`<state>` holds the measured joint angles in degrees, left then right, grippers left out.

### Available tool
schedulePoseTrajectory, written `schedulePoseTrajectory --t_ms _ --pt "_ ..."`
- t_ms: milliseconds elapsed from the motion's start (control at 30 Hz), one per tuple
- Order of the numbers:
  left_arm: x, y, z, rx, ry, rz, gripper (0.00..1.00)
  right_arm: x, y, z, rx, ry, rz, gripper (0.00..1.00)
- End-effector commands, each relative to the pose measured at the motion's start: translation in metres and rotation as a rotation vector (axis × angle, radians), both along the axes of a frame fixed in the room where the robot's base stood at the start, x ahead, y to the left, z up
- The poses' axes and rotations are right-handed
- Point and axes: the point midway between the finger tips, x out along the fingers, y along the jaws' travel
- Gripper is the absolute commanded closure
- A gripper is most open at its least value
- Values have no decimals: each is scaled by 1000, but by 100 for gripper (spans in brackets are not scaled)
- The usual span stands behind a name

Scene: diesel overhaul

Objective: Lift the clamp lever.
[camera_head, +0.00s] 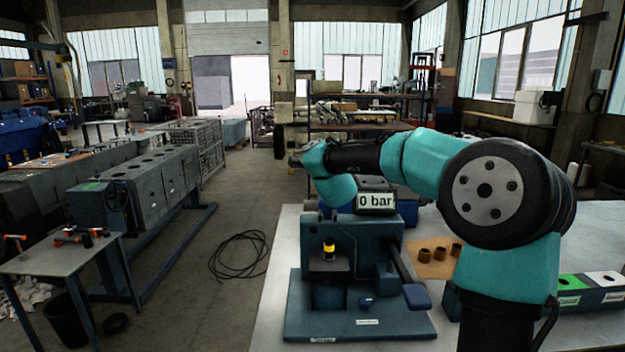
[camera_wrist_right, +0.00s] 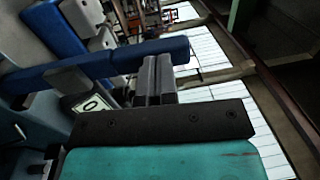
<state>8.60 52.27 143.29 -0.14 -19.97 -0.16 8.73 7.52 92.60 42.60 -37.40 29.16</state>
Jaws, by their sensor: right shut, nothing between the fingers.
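The test rig (camera_head: 345,240) is a blue-grey machine on a base plate on the light bench, with a "0 bar" display (camera_head: 375,201) on top. A small black and yellow part (camera_head: 329,250) stands upright in its front recess. In the right wrist view, a blue bar (camera_wrist_right: 105,66), which may be the clamp lever, runs across just beyond my right gripper (camera_wrist_right: 158,70). The two grey fingers are together with nothing between them; I cannot tell whether they touch the bar. In the head view, the right gripper is hidden behind the rig and my arm. My left gripper is out of view.
A dark side lever with a blue handle (camera_head: 417,297) slopes down at the rig's right. A box with green and white tops (camera_head: 585,290) stands at the right. The bench's left front is clear.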

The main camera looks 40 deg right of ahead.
Motion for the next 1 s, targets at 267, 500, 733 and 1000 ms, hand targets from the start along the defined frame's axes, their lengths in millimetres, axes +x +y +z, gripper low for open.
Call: schedulePoseTrajectory --t_ms 267,500,733,1000 --pt "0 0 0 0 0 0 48 14 -21 4 -1 0 -11 100" --pt "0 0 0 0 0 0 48 23 -29 4 -1 0 -11 100" --pt "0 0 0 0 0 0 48 24 -30 5 -1 0 -10 100" --pt "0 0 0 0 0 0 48 24 -29 5 -2 -1 -10 100"
